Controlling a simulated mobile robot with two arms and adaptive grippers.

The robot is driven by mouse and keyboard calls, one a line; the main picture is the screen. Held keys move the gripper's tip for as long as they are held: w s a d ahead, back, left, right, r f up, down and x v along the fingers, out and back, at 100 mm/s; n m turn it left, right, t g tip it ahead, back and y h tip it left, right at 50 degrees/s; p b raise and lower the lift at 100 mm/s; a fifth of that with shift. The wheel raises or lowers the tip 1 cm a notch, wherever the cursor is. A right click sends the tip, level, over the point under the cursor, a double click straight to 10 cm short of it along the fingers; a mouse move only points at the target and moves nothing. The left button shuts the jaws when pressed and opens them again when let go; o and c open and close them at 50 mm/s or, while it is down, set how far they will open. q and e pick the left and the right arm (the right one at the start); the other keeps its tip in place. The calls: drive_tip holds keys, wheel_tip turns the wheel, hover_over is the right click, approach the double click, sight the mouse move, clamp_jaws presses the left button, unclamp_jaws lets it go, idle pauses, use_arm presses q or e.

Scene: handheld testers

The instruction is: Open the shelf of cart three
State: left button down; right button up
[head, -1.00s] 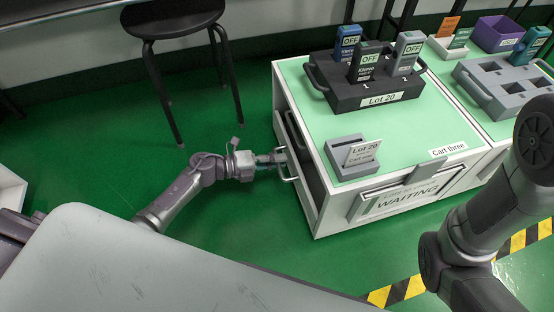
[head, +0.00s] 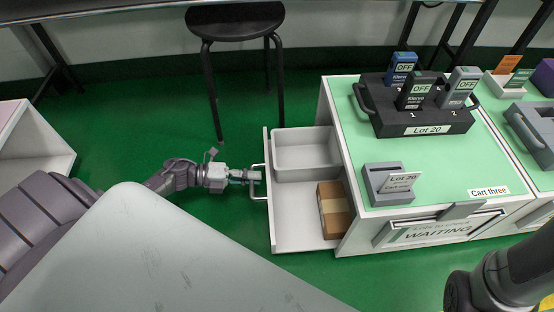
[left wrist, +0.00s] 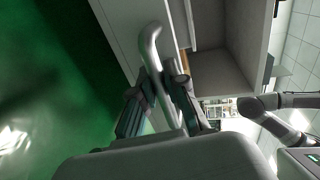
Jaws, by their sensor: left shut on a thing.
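Cart three (head: 478,181) is a white cart with a green top, on the right in the head view. Its shelf (head: 290,221) stands pulled out to the left. A grey bin (head: 303,158) and a brown cardboard box (head: 333,208) are inside it. My left gripper (head: 254,176) is shut on the shelf's handle (head: 257,190) at the shelf's left end. The left wrist view shows the handle (left wrist: 153,60) between the two fingers (left wrist: 160,95). A dark arm link shows at the lower right of the head view, but the right gripper is out of frame.
On the cart top are a black Lot 20 rack (head: 421,112) with several testers marked OFF and a grey card holder (head: 389,187). A WAITING sign (head: 432,230) is on its front. A black stool (head: 236,22) stands behind the shelf.

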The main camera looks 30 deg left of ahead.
use_arm(q)
drive_tip(key=f+v, duration=0.1)
drive_tip(key=v, duration=0.6)
drive_tip(key=shift+f, duration=0.2)
drive_tip(key=shift+a, duration=0.1)
drive_tip(key=c, duration=1.2)
unclamp_jaws()
drive_tip(key=v, duration=1.2)
